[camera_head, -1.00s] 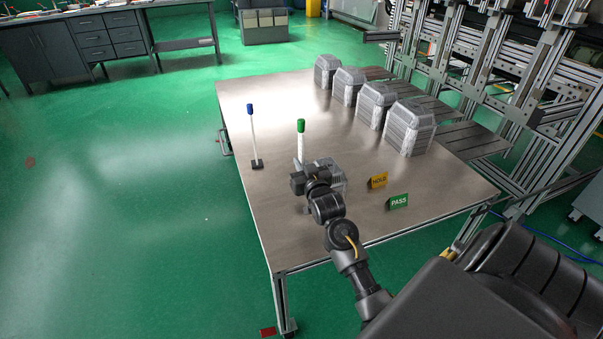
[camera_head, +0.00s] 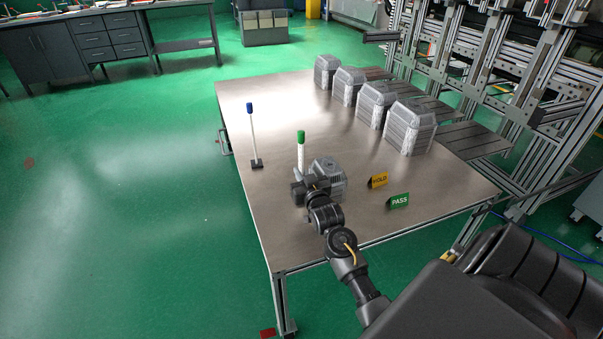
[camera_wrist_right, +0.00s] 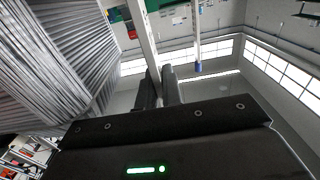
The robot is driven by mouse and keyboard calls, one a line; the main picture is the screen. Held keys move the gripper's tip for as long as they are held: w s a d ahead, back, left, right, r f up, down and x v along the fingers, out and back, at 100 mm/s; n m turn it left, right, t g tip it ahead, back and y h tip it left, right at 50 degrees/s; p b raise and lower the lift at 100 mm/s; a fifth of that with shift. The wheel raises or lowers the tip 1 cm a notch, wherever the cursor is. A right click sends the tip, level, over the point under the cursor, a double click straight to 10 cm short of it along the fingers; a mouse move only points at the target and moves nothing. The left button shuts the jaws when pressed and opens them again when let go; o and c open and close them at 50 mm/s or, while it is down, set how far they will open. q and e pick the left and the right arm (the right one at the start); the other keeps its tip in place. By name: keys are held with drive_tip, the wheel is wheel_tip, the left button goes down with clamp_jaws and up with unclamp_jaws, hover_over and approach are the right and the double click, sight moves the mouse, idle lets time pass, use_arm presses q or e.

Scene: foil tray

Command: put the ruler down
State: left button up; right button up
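The ruler (camera_head: 301,154) is a white upright strip with a green top in the head view. My right gripper (camera_head: 299,185) is at its lower visible part, and the arm hides its lower end. In the right wrist view the white strip (camera_wrist_right: 145,38) runs between the two close fingers of my right gripper (camera_wrist_right: 160,86), which is shut on it. I cannot tell whether the ruler's lower end touches the table (camera_head: 250,205). My left gripper is not in view.
A grey ribbed housing (camera_head: 328,170) stands right beside my right gripper. A blue-topped stick on a dark base (camera_head: 251,125) stands to the left. HOLD (camera_head: 378,180) and PASS (camera_head: 399,201) signs are to the right. Several housings (camera_head: 408,128) line the back. The table's left front is clear.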

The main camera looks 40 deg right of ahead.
drive_tip(key=o, duration=0.4)
drive_tip(key=shift+f, duration=0.15)
drive_tip(key=shift+r, duration=0.7)
drive_tip(key=p+v, duration=0.1)
drive_tip(key=v, duration=0.2)
drive_tip(key=shift+s, duration=0.25)
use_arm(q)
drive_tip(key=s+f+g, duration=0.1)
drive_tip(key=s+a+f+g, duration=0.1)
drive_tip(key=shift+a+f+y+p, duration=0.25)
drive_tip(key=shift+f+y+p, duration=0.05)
use_arm(e)
approach(303, 174)
drive_tip(key=shift+s+a+r, duration=0.1)
drive_tip(key=shift+s+a, duration=0.05)
drive_tip(key=shift+s, duration=0.1)
